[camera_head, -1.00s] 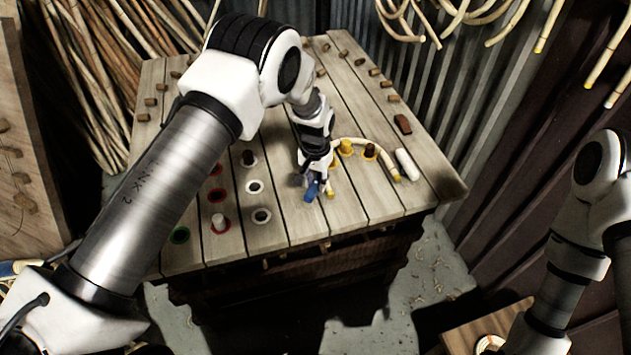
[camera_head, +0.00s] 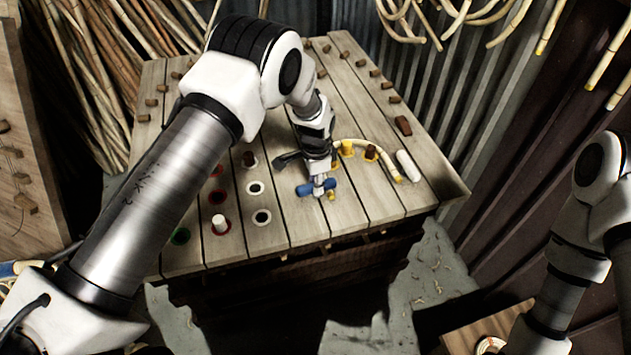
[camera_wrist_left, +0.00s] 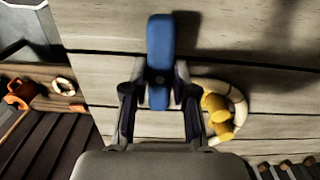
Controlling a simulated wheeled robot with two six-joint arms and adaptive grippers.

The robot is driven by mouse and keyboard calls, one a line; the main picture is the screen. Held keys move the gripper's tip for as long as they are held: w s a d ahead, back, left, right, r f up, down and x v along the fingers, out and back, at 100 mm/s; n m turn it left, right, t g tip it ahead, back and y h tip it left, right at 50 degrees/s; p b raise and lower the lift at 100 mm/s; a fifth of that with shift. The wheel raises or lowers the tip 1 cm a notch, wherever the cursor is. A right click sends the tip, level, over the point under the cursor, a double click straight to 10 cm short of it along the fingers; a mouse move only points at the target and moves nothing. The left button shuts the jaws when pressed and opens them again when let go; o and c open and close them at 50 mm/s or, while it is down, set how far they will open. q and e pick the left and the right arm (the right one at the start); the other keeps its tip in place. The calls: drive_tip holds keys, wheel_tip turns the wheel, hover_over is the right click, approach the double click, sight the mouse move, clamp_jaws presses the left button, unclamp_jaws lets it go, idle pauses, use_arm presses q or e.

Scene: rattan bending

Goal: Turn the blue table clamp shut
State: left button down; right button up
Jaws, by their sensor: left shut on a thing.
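The blue table clamp (camera_head: 316,188) stands on the slatted wooden table (camera_head: 290,232). Its blue handle lies crosswise, left to right, in the head view. My left gripper (camera_head: 318,176) comes down over the clamp from behind. In the left wrist view the blue handle (camera_wrist_left: 159,62) runs up from between the two fingers of my left gripper (camera_wrist_left: 159,98), which are shut on it. The lower parts of the clamp are hidden under the handle. My right arm is at the right edge of the head view; its gripper is out of view.
A pale bent rattan cane (camera_head: 385,160) curves past yellow pegs (camera_head: 346,148) close to the clamp's right. A white cylinder (camera_head: 407,165) lies further right. Coloured ring holes (camera_head: 257,187) and a white peg (camera_head: 220,222) are to the left. Brown pegs line the table's back.

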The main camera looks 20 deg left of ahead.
use_arm(q)
drive_tip(key=shift+s+d+f+m, duration=0.1)
drive_tip(key=shift+f+m, duration=0.1)
drive_tip(key=shift+m, duration=0.1)
drive_tip(key=c, duration=1.2)
unclamp_jaws()
drive_tip(key=shift+o, duration=1.4)
drive_tip(key=shift+w+d, duration=0.1)
drive_tip(key=shift+w, duration=0.1)
drive_tip(key=shift+r, duration=0.1)
drive_tip(key=shift+r, duration=0.3)
wheel_tip(320, 180, up, 11)
drive_tip(key=shift+r, duration=0.1)
